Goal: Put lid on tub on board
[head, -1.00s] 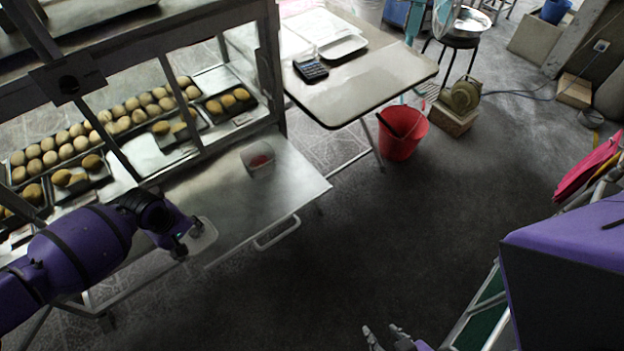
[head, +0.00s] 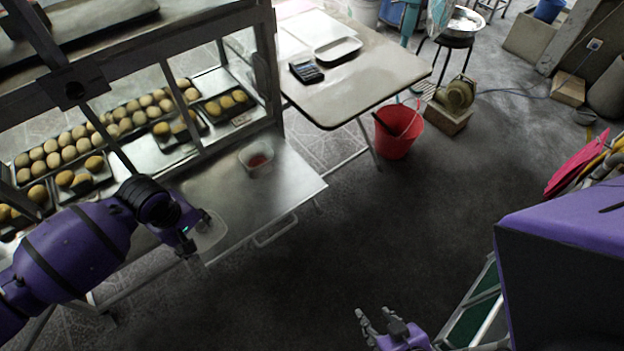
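A small clear tub (head: 257,159) with something red inside stands open on the metal board (head: 275,193) in front of the glass cabinet. My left gripper (head: 198,236) is shut on a pale translucent lid (head: 211,231) at the board's front left edge. The lid is apart from the tub, to its lower left. My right gripper (head: 381,322) is at the bottom of the head view, over the floor, with its fingers apart and nothing between them.
The glass cabinet (head: 190,95) holds trays of buns (head: 65,145) behind the board. The board around the tub is clear.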

